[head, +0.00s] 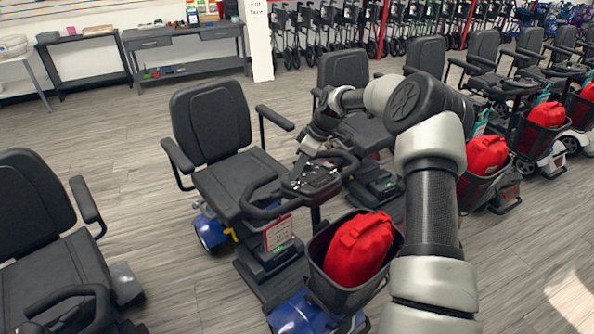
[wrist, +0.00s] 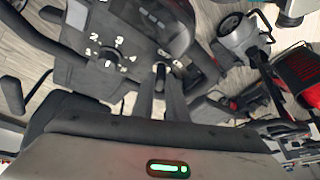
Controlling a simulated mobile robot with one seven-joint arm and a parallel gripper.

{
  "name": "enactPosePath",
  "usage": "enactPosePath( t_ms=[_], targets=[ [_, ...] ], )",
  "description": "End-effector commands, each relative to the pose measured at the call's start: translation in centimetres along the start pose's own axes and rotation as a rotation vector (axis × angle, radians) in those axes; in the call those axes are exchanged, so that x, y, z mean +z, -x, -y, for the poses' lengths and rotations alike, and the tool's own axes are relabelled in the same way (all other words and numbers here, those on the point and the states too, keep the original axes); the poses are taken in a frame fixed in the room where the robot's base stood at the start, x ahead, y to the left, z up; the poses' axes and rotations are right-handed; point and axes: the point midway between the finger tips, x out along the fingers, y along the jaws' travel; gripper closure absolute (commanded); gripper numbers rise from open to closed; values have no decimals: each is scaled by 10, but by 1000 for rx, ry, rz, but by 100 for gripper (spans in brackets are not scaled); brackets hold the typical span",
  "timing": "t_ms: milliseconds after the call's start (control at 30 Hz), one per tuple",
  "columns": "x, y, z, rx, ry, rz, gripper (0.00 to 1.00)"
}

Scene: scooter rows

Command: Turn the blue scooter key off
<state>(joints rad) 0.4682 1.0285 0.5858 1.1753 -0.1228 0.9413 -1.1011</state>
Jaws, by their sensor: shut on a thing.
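The blue scooter (head: 300,312) stands in the centre of the head view, with blue panels, a black seat and a front basket. My gripper (head: 306,172) reaches down onto its tiller console (head: 318,180). In the wrist view my gripper (wrist: 161,84) has its two dark fingers close around the small key (wrist: 160,70) in the console. It is shut on the key. The console (wrist: 105,35) also shows a dial with white numbers to the left of the key. The key's lower part lies between the fingers, and its exact angle is hard to tell.
A red bag (head: 358,246) sits in the basket beside my arm. The black handlebar loop (head: 268,205) surrounds the console. Other scooters stand in a row on both sides, one seat (head: 45,220) at the left. Open wood floor (head: 120,160) lies behind.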

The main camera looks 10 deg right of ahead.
Motion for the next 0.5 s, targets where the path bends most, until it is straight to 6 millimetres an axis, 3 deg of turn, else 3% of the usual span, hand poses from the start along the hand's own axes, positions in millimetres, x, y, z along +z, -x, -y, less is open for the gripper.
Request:
enactPosePath(
  t_ms=[33, 67, 167, 500],
  targets=[
    [0, 0, 0, 2, 2, 0, 100],
    [0, 0, 0, 2, 2, 0, 84],
    [0, 0, 0, 2, 2, 0, 69],
    [0, 3, 0, 2, 0, 0, 69]
  ],
)
